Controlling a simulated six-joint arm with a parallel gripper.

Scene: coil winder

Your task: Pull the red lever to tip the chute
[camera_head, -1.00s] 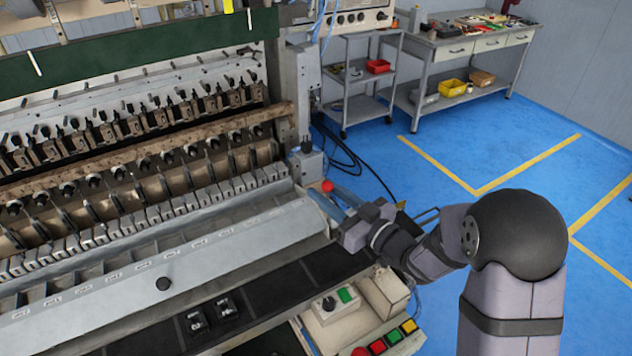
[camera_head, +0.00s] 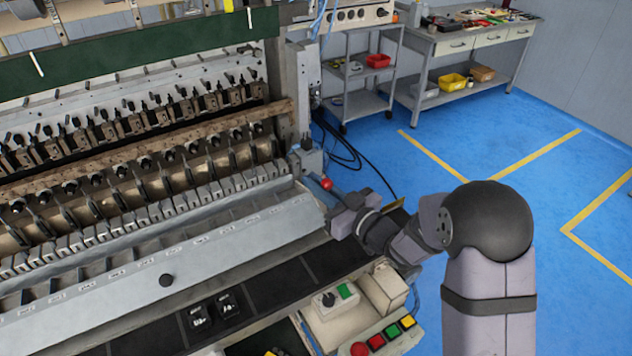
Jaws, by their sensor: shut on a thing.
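The red lever's round red knob (camera_head: 326,184) shows at the right end of the machine, beside the end of the long grey chute (camera_head: 215,255). The chute slopes toward the front and has small labels and a black knob. My gripper (camera_head: 334,193) is at the lever, just below and right of the red knob, and is shut on the lever. My gripper's body hides most of the lever's shaft and its fingertips are small in the picture.
A control box (camera_head: 335,303) and a panel with coloured buttons (camera_head: 385,338) stand close below my arm. A dark belt strip (camera_head: 280,283) runs along the machine's front. A grey cart (camera_head: 358,75) and workbench (camera_head: 450,60) stand behind. Blue floor at right is clear.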

